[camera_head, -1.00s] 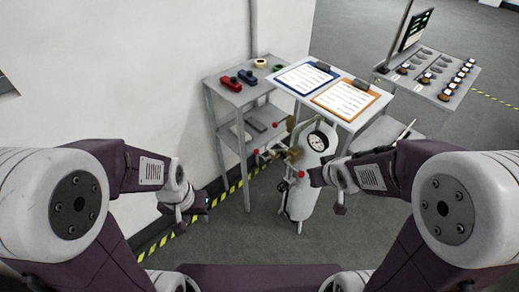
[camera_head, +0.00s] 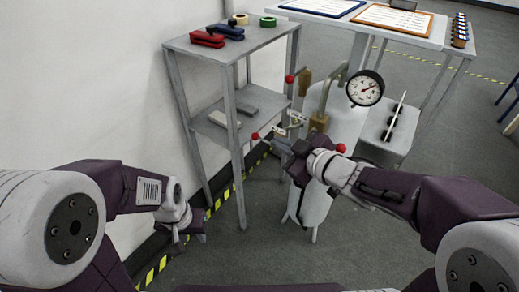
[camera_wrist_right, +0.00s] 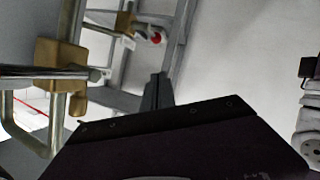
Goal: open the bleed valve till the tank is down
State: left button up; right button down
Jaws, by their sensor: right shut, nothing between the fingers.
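The white tank (camera_head: 345,125) stands upright with a round gauge (camera_head: 365,88) at its top; its reading is too small to tell. Brass fittings and pipes sit on its left side, including a brass block (camera_head: 319,122) that also shows in the right wrist view (camera_wrist_right: 58,85). Red ball knobs show at the upper left (camera_head: 289,79), lower left (camera_head: 254,136) and right (camera_head: 341,148). My right gripper (camera_head: 284,144) is shut and empty, in front of the tank beside the fittings; its arm hides part of the tank. I cannot tell whether it touches a lever. My left gripper (camera_head: 192,236) hangs low, away from the tank.
A grey shelf (camera_head: 240,38) left of the tank holds red and blue tools (camera_head: 207,39) and tape rolls (camera_head: 268,21). A table with clipboards (camera_head: 395,18) stands behind. Yellow-black floor tape (camera_head: 222,199) runs along the wall.

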aim_at(263, 140)
jog(key=shift+a+f, duration=0.1)
jog(key=d+f+b+x, duration=0.1)
jog(key=f+b+x, duration=0.1)
jog(key=b+x, duration=0.5)
jog(key=x, duration=0.5)
jog(key=shift+w+d+f+b, duration=0.2)
jog(key=shift+w+f+b, duration=0.1)
jog(key=shift+w+f, duration=0.1)
